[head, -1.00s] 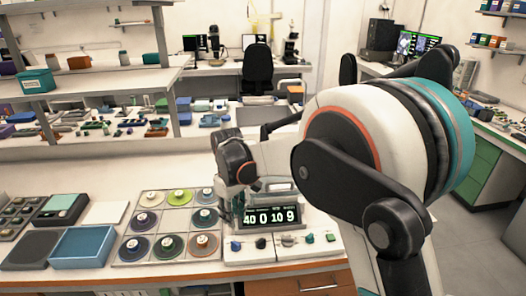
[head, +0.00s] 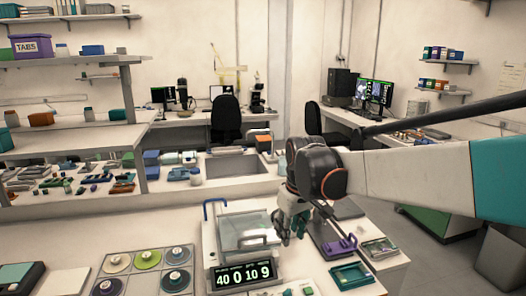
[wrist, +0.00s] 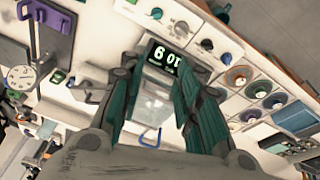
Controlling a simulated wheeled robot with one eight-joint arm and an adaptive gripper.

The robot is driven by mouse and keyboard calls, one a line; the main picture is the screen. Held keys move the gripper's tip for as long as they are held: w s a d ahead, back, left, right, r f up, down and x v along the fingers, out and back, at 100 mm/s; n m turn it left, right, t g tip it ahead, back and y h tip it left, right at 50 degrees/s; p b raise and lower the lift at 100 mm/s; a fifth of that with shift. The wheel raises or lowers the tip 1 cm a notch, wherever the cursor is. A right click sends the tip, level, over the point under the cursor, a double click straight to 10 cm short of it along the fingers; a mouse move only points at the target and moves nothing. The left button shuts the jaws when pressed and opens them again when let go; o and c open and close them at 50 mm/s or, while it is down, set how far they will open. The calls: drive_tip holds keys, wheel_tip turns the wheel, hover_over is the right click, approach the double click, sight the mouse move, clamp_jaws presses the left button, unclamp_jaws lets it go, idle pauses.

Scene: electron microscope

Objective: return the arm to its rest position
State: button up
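My gripper (head: 292,226) hangs from my arm, just right of the bench instrument (head: 232,240) in the head view. Its teal fingers stand apart in the wrist view (wrist: 152,80), with nothing visible between them but the instrument beyond. The arm reaches in from the right edge of the head view. The instrument has a clear-topped box, a blue handle and a display (head: 243,273) reading 40 0 10 9. The display also shows in the wrist view (wrist: 163,56). Whether the fingers touch anything cannot be told.
A tray of coloured discs (head: 146,270) lies left of the instrument. Right of the gripper are a purple-based device (head: 333,240) and green trays (head: 352,276). A sink (head: 232,165) is behind. Shelves stand at the left.

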drive_tip(key=s+d+m+t, duration=0.1)
drive_tip(key=s+d, duration=0.3)
drive_tip(key=s, duration=0.4)
drive_tip(key=s+d+f+m+t+b, duration=0.1)
drive_tip(key=s+d+m+t, duration=0.1)
drive_tip(key=s, duration=0.6)
drive_tip(key=s+d+f+m+t, duration=0.1)
drive_tip(key=s+d+m+t, duration=0.1)
drive_tip(key=s+d, duration=0.4)
drive_tip(key=s+m, duration=0.1)
drive_tip(key=s, duration=0.2)
drive_tip(key=shift+d+h, duration=0.35)
drive_tip(key=shift+h, duration=0.05)
